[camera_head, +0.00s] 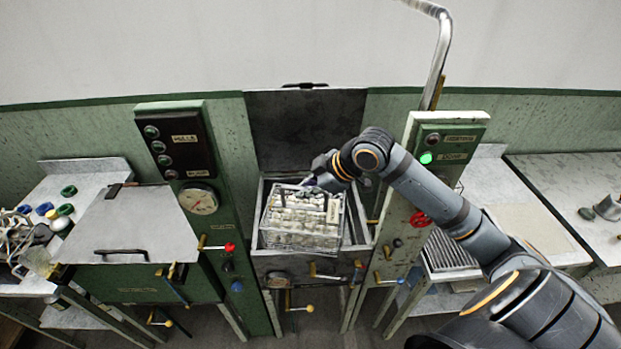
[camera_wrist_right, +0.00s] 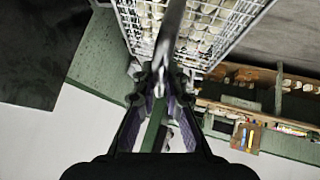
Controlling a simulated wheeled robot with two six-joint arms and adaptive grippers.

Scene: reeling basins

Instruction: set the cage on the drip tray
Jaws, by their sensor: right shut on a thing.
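The cage (camera_head: 302,219), a wire basket full of pale cocoons, is at the open middle basin (camera_head: 258,238) in the head view. I cannot tell whether it rests in the basin or hangs just above it. My right gripper (camera_head: 318,182) is at the top of the cage and shut on its handle. In the right wrist view my gripper's fingers (camera_wrist_right: 162,92) close around the handle bar, with the cage (camera_wrist_right: 200,25) beyond. A ribbed grey surface, which looks like the drip tray (camera_head: 449,250), lies right of the green control post, partly behind my right arm. My left gripper is out of view.
The basin's dark lid (camera_head: 305,125) stands open behind it. Green control posts (camera_head: 195,190) with knobs and valves flank the basin. A closed lidded basin (camera_head: 130,230) is at the left. A bent metal pipe (camera_head: 437,60) rises above the right post (camera_head: 440,165).

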